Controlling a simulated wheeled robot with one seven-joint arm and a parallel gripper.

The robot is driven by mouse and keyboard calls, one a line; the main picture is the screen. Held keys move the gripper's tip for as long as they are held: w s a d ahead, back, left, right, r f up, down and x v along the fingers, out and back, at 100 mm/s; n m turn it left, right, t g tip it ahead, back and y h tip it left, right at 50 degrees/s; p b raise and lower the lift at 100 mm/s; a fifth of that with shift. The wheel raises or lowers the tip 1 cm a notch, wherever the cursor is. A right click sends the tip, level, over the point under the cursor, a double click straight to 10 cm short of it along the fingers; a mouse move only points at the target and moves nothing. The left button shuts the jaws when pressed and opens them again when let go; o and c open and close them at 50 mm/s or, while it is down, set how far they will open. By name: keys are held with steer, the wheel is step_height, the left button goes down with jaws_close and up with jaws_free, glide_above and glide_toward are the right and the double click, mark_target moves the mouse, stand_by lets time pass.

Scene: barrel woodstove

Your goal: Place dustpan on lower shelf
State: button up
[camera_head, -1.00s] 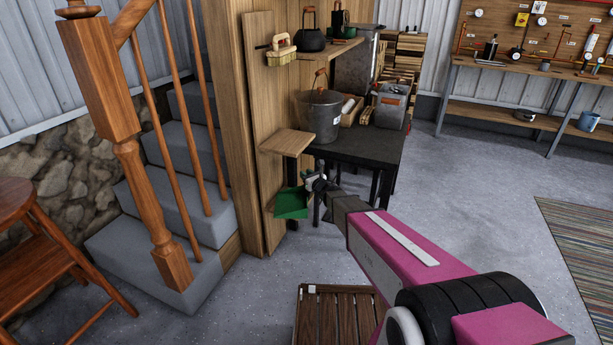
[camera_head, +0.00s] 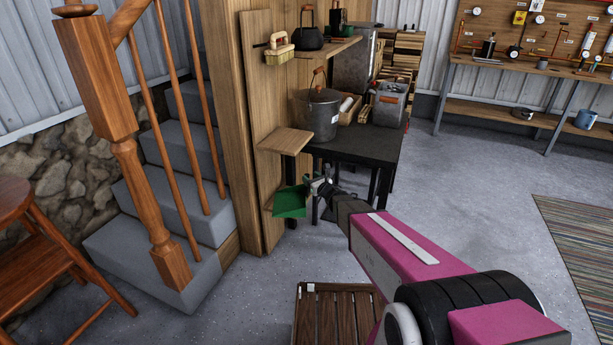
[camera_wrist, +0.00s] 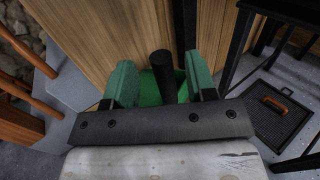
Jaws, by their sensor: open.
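The green dustpan (camera_head: 290,203) is at the lower shelf (camera_head: 267,208), a small wooden board low on the wooden panel, and hides most of it. It appears to rest there, but the contact is hidden. My gripper (camera_head: 319,187) is just right of the dustpan. In the wrist view, my gripper (camera_wrist: 161,82) is open, with its green-padded fingers on either side of the black dustpan handle (camera_wrist: 163,72). Gaps show between the handle and both fingers. The dustpan's green pan (camera_wrist: 150,92) shows behind the handle, partly covered by the gripper.
A wooden shelf (camera_head: 285,140) is above the dustpan. A dark mat with an orange-handled tool (camera_wrist: 275,103) lies right in the wrist view. Stairs (camera_head: 165,215) are left; open floor is right.

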steer(key=s+d+m+g+h, duration=0.2)
steer(key=s+d+m+h, duration=0.4)
steer(key=d+m, duration=0.55)
steer(key=s+d+m+g+h, duration=0.2)
steer(key=s+d+m+h, duration=0.5)
steer(key=m, duration=0.7)
steer(key=s+d+r+m+g+y, duration=0.1)
steer(key=s+m+g, duration=0.4)
steer(key=s+m, duration=0.4)
steer(key=s+d+r+m+g+y, duration=0.1)
steer(key=s+d+m+g, duration=0.1)
steer(key=s+m+g, duration=0.3)
steer(key=s+m, duration=0.3)
steer(key=s, duration=0.1)
steer(key=shift+s+m+g, duration=0.2)
steer(key=shift+m+g, duration=0.1)
steer(key=shift+m, duration=0.05)
steer(key=shift+d, duration=0.1)
